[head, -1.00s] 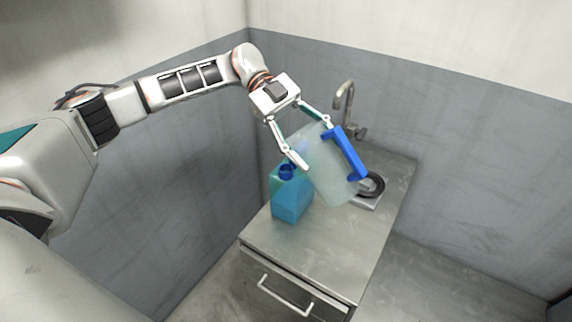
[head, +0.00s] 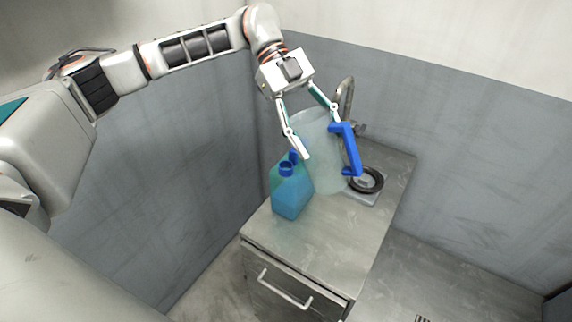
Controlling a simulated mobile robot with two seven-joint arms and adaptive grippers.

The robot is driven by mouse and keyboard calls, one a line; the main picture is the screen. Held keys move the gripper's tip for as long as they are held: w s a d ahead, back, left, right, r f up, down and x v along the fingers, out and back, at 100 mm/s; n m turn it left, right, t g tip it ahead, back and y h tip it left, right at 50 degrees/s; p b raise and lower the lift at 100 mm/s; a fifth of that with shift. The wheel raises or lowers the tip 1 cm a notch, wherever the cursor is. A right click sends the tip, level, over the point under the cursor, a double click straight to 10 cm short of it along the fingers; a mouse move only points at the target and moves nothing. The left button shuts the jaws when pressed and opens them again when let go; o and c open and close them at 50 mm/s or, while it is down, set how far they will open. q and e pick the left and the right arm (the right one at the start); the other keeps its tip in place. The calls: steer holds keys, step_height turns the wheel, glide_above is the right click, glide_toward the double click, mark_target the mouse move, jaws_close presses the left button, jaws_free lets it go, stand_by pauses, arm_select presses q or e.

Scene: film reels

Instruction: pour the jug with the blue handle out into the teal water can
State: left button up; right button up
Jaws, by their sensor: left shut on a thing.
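The jug (head: 325,165) has a pale translucent body and a blue handle (head: 348,150) on its right side. My left gripper (head: 320,131) is shut on the jug's body, its fingers coming from above. The jug hangs nearly upright with a slight tilt, above the counter and just right of the teal water can. I cannot make out any liquid in the jug. The teal water can (head: 291,195) stands upright on the counter, with a blue ring at its opening (head: 286,169). Bluer content shows in its lower part. My right gripper is out of view.
The metal counter (head: 300,240) has a drawer with a bar handle (head: 285,290). A faucet (head: 346,95) stands behind the jug. A black ring-shaped object (head: 376,183) lies at the right on a small pale base. Grey walls close in behind; the counter's front is clear.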

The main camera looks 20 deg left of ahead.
arm_select(q)
steer(key=shift+r, duration=0.1)
steer(key=shift+a+r+t+y, duration=0.1)
steer(key=shift+r+t+y, duration=0.4)
steer(key=shift+y, duration=0.7)
steer(key=shift+w+a+r+n+y, duration=0.15)
steer(key=shift+r+y, duration=0.15)
steer(key=shift+y, duration=0.35)
steer(key=shift+s+a+r+n+y, duration=0.15)
steer(key=shift+r+y, duration=0.1)
steer(key=shift+y, duration=0.4)
